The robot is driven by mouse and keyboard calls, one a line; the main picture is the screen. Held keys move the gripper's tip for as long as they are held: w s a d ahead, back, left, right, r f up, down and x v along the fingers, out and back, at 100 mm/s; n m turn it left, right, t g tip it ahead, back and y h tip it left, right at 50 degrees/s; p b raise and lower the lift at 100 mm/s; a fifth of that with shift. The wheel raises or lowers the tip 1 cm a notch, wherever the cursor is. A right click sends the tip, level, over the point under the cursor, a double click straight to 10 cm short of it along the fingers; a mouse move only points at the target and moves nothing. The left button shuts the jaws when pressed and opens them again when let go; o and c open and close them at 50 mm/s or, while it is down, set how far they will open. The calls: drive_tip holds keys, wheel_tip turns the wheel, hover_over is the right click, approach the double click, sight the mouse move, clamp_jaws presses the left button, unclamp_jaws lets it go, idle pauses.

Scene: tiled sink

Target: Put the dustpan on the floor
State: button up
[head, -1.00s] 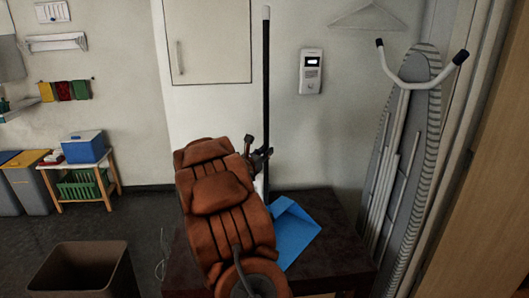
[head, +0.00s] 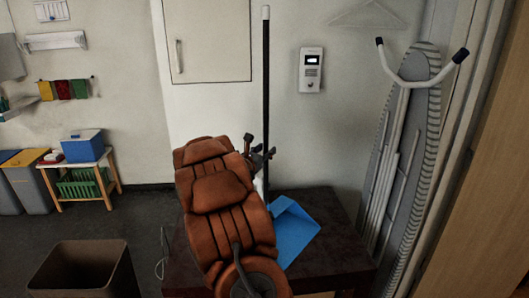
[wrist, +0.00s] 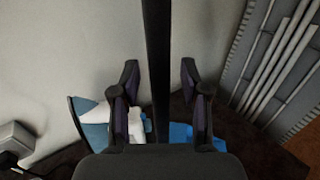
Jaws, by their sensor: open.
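The blue dustpan (head: 293,232) stands on a dark brown table (head: 325,258), with its long black handle (head: 266,110) upright and a white tip at the top. In the head view my gripper (head: 260,155) is at the lower part of the handle, partly hidden behind my orange arm. In the wrist view my gripper (wrist: 160,82) is open, with one finger on each side of the black handle (wrist: 157,50). Gaps show between the handle and both fingers. Blue parts of the pan (wrist: 180,132) show below, partly covered by the gripper.
An ironing board (head: 412,150) leans on the wall at the right. A brown bin (head: 85,270) stands at the lower left, with dark floor (head: 140,215) clear beyond it. A small wooden table (head: 75,168) with a blue box stands farther back. A wall intercom (head: 310,70) hangs above.

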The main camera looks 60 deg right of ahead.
drive_tip(key=a+b, duration=0.2)
drive_tip(key=a, duration=1)
drive_tip(key=shift+s+b, duration=0.4)
drive_tip(key=s+a+f+m+g+y, duration=0.2)
drive_tip(key=s+a+m+g+y, duration=0.35)
drive_tip(key=s+a+m, duration=0.95)
drive_tip(key=s+a+f+m+y, duration=0.1)
drive_tip(key=s+a+f+y, duration=0.1)
drive_tip(key=a, duration=0.9)
drive_tip(key=s+a+f+m+t+y+p, duration=0.1)
drive_tip(key=s+a+y, duration=0.3)
drive_tip(key=a, duration=0.6)
drive_tip(key=s+a+f+m+t+y, duration=0.1)
drive_tip(key=s+a+f+y, duration=0.2)
drive_tip(key=a+y, duration=0.3)
drive_tip(key=a+f, duration=0.1)
drive_tip(key=a, duration=0.4)
drive_tip(key=shift+s+a+m, duration=0.2)
drive_tip(key=shift+a+m, duration=0.1)
drive_tip(key=shift+m, duration=0.1)
